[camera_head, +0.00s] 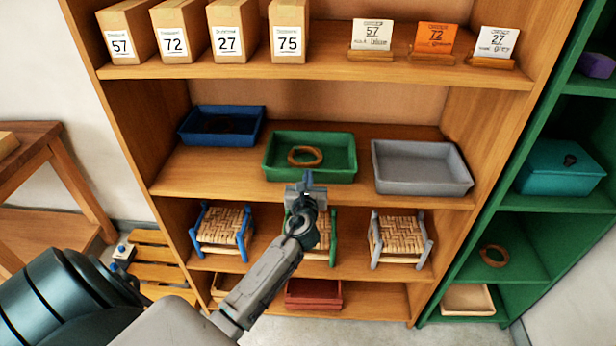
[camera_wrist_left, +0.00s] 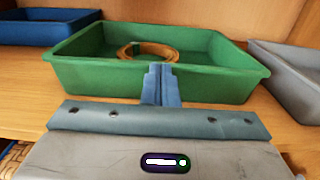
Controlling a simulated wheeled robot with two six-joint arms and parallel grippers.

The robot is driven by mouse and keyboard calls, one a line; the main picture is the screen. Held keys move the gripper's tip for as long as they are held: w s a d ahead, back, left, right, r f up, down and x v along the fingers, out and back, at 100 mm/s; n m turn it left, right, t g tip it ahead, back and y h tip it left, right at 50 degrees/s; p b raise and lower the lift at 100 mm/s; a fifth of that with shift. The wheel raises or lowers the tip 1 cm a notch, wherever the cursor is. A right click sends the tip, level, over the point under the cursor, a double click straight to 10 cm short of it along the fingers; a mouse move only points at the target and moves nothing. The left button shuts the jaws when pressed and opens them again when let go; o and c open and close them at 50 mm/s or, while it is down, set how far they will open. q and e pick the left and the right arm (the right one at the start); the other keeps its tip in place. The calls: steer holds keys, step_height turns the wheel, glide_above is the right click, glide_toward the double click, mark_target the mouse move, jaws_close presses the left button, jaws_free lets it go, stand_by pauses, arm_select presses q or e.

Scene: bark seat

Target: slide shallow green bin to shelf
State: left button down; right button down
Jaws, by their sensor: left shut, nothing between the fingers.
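The shallow green bin (camera_head: 341,172) sits on the middle shelf (camera_head: 200,172) of the wooden shelf unit, between a blue bin and a grey bin. A brown ring-shaped coil (camera_head: 305,156) lies inside it. My left gripper (camera_head: 307,180) is at the front wall of the green bin, shut and empty. In the left wrist view the closed fingertips (camera_wrist_left: 160,80) overlap the front wall of the green bin (camera_wrist_left: 100,78); I cannot tell whether they touch it. The coil (camera_wrist_left: 148,50) also shows there. My right gripper is not in view.
The blue bin (camera_head: 222,126) stands to the left and the grey bin (camera_head: 420,167) to the right. Boxes and number cards line the shelf above. Small woven stools (camera_head: 222,228) stand below. A green shelf unit (camera_head: 540,203) stands at the right, holding a teal box (camera_head: 560,168).

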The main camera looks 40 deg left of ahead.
mark_target(311, 156)
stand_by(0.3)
arm_select(q)
steer(key=shift+w+a, duration=0.2)
steer(key=shift+w, duration=0.2)
steer(key=b+x, duration=0.3)
steer(key=x, duration=1.2)
steer(key=shift+w+a, duration=0.4)
steer(key=shift+w, duration=0.1)
steer(key=shift+r, duration=0.25)
